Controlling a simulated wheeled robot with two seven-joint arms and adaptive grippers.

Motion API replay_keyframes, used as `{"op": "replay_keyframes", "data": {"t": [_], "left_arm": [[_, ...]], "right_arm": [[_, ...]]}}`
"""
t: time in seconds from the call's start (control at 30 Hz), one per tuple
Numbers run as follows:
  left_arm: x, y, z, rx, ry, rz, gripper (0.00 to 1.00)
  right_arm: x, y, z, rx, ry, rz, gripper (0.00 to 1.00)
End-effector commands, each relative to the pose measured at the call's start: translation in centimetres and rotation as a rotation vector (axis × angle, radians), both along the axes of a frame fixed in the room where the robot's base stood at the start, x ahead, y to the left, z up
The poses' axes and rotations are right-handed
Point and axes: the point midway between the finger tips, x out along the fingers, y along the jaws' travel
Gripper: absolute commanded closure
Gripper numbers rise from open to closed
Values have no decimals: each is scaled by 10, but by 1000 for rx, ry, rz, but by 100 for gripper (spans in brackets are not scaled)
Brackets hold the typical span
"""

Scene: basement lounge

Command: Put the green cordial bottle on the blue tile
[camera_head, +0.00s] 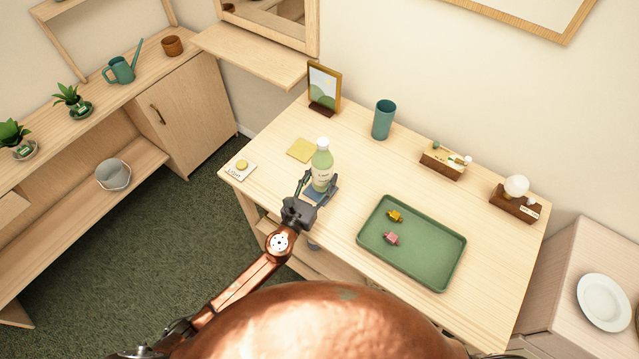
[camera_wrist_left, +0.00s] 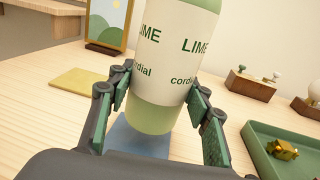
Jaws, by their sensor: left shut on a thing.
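The green cordial bottle (camera_head: 322,163), with a white cap and a pale lime label, is upright on or just above the blue tile (camera_head: 327,195). My left gripper (camera_head: 318,186) is shut on the bottle, with one finger on each side. In the left wrist view the bottle (camera_wrist_left: 165,60) stands between the two padded fingers (camera_wrist_left: 165,105), and the blue tile (camera_wrist_left: 140,138) shows below and behind its base. I cannot tell whether the base touches the tile. My right gripper is not in view.
A yellow tile (camera_head: 301,150) lies behind and left of the bottle. A green tray (camera_head: 440,278) with two small toys is to the right.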

Motion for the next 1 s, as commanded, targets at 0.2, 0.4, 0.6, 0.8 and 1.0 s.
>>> {"op": "replay_keyframes", "data": {"t": [0.2, 0.4, 0.6, 0.8, 1.0], "left_arm": [[7, 4, -24, -1, 0, 2, 100], [6, 4, -39, -1, -2, 1, 100], [6, 4, -36, 0, -3, 1, 100], [6, 4, -42, 1, 0, 2, 52], [6, 4, -41, 1, 0, 1, 38]], "right_arm": [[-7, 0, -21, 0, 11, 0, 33], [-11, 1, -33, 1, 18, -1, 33], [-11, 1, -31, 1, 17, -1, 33], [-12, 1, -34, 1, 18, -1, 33], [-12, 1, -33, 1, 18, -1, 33]]}}
